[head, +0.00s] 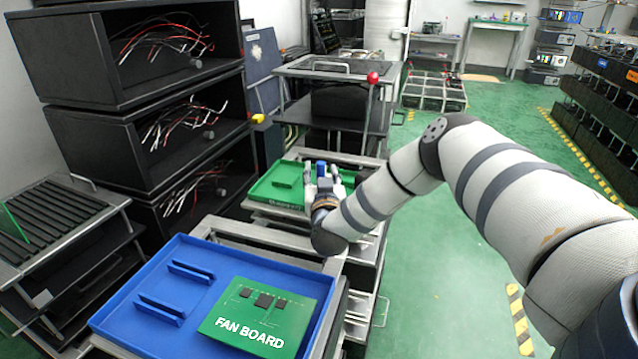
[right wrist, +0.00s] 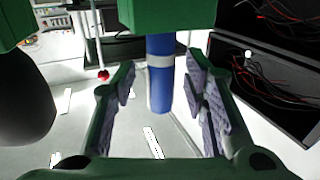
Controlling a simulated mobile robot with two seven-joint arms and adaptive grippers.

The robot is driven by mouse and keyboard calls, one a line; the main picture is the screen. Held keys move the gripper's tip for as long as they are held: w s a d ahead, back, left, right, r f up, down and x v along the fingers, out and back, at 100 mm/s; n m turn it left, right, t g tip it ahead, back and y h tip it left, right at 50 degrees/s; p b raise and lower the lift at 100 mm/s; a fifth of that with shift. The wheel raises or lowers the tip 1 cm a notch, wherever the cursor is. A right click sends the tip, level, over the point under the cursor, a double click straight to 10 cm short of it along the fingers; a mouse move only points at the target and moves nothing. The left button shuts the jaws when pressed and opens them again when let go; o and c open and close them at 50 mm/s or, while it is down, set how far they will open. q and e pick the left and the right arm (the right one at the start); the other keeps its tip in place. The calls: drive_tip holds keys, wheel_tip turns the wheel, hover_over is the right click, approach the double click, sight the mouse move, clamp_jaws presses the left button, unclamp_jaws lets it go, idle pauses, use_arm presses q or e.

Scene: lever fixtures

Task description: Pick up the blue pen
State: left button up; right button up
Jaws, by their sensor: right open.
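The blue pen (right wrist: 160,88) shows in the right wrist view as a blue cylinder with a pale band. It stands between the two spread fingers of my right gripper (right wrist: 161,72), with visible gaps on both sides. Its upper end in that view meets a green block (right wrist: 168,14). In the head view my right gripper (head: 322,178) is over the green tray (head: 269,190), and a small blue part of the pen (head: 321,166) shows between its fingers. The gripper is open. My left gripper is not in view.
A blue tray (head: 120,318) with a green fan board (head: 258,318) lies in front. Black shelves with wires (head: 150,130) stand at left. A red-knobbed lever (head: 373,77) rises from the bench behind the green tray. Green floor (head: 440,240) is open at right.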

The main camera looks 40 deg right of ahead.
drive_tip(key=shift+w+r, duration=0.1)
drive_tip(key=shift+w, duration=0.05)
drive_tip(key=c, duration=0.9)
drive_tip(key=shift+c, duration=0.2)
